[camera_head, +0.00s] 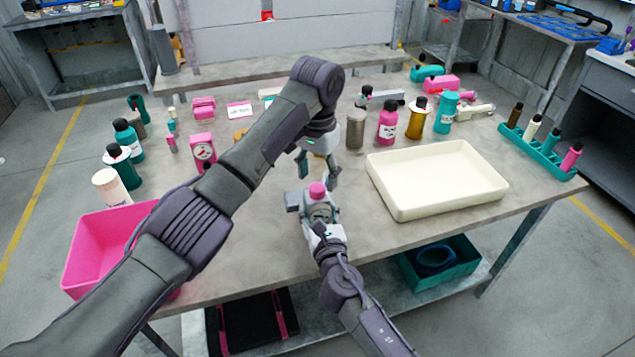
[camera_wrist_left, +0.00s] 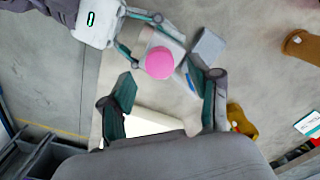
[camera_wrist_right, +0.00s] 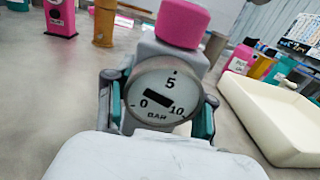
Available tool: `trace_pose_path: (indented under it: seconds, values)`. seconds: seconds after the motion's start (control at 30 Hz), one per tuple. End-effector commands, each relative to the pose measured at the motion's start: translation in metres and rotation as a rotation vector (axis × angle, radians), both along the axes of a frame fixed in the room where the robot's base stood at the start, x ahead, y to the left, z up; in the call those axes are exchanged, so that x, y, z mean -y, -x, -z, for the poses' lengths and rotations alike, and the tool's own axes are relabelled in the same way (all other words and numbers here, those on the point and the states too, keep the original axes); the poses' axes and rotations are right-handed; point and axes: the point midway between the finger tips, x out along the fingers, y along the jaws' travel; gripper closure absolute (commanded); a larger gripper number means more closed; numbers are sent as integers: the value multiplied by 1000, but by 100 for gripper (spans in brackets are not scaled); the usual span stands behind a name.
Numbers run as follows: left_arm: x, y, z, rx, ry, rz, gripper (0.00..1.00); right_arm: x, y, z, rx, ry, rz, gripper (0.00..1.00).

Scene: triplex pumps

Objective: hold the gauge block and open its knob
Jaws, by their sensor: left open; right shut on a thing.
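The gauge block is grey with a round dial (camera_wrist_right: 167,94) reading 0, 5, 10 and BAR. Its pink knob (camera_wrist_right: 182,22) sits on top. In the head view the knob (camera_head: 317,189) shows near the table's front middle. My right gripper (camera_head: 322,222) is shut on the block, with a finger on each side of the dial in the right wrist view (camera_wrist_right: 160,112). My left gripper (camera_head: 318,172) is open and empty, just above the knob. In the left wrist view the pink knob (camera_wrist_left: 160,62) lies beyond the open fingers (camera_wrist_left: 165,98), not between their tips.
A cream tray (camera_head: 440,212) stands right of the block. A pink bin (camera_head: 88,262) is at the table's left front. Several bottles, including a pink one (camera_head: 388,122), stand behind.

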Motion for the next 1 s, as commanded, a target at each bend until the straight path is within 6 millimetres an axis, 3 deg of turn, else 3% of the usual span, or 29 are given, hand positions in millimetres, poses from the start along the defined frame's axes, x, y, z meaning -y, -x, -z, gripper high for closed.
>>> trace_pose_path:
  seconds: [0.2, 0.43, 0.93, 0.97, 1.0]
  values:
    - [0, -1, -51, 6, -1, 1, 38, 1, 0, 1, -1, 0, 2, 100]
    - [0, -1, -83, 5, -2, 0, 38, 1, -1, 0, -1, 1, 3, 100]
    - [0, 0, -91, 1, 1, 0, 38, 1, -1, 0, 0, 1, 3, 100]
    - [0, 0, -91, 1, 1, 0, 38, 1, -1, 0, 0, 1, 3, 43]
    - [0, 0, -91, 1, 1, 0, 38, 1, -1, 0, 0, 1, 3, 36]
